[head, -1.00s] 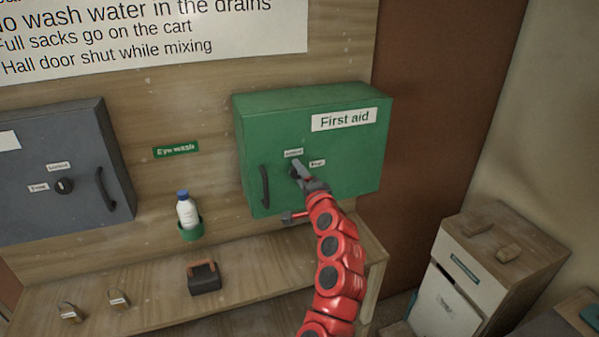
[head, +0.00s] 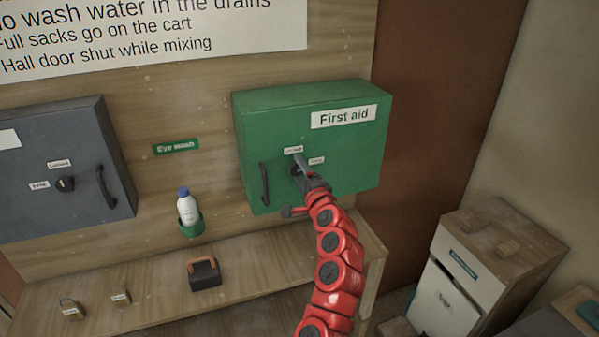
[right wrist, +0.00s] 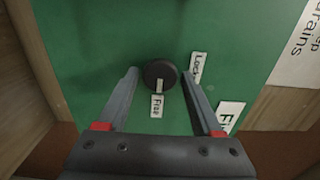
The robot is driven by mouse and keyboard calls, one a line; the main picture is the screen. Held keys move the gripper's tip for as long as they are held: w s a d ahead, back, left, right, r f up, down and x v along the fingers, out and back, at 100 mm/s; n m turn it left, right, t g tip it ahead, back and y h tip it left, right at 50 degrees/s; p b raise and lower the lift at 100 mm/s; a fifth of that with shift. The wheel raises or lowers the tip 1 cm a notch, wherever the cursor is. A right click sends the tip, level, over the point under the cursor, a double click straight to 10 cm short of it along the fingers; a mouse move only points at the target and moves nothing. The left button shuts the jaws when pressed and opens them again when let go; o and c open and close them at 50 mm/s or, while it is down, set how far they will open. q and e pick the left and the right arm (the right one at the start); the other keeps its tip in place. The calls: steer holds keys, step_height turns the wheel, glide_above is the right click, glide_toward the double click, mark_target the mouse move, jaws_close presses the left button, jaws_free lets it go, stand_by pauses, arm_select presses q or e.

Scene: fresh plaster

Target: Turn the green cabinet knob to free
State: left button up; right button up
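The green First aid cabinet (head: 345,151) hangs on the wooden wall panel with a black handle on its left side. Its round dark knob (right wrist: 160,75) shows in the right wrist view, and its white mark points at the Free label (right wrist: 157,106). The other label, only partly readable, begins "Loc" (right wrist: 197,68). My right gripper (head: 299,165) is at the knob in the head view, hiding part of it. In the right wrist view its fingers stand on either side of the knob, with a visible gap on both sides. My left gripper is not in view.
A grey cabinet (head: 60,205) with its own knob and handle hangs at the left. A bottle (head: 187,208) sits in a green holder between the cabinets. A white cabinet (head: 455,275) stands at right.

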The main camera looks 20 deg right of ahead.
steer(key=shift+o, duration=0.4)
steer(key=shift+s, duration=0.1)
steer(key=shift+s+f+b, duration=0.1)
steer(key=shift+s+b, duration=0.3)
steer(key=shift+s, duration=0.25)
steer(key=s+p, duration=0.7)
steer(key=s, duration=0.9)
steer(key=shift+d, duration=0.3)
steer(key=shift+w, duration=0.1)
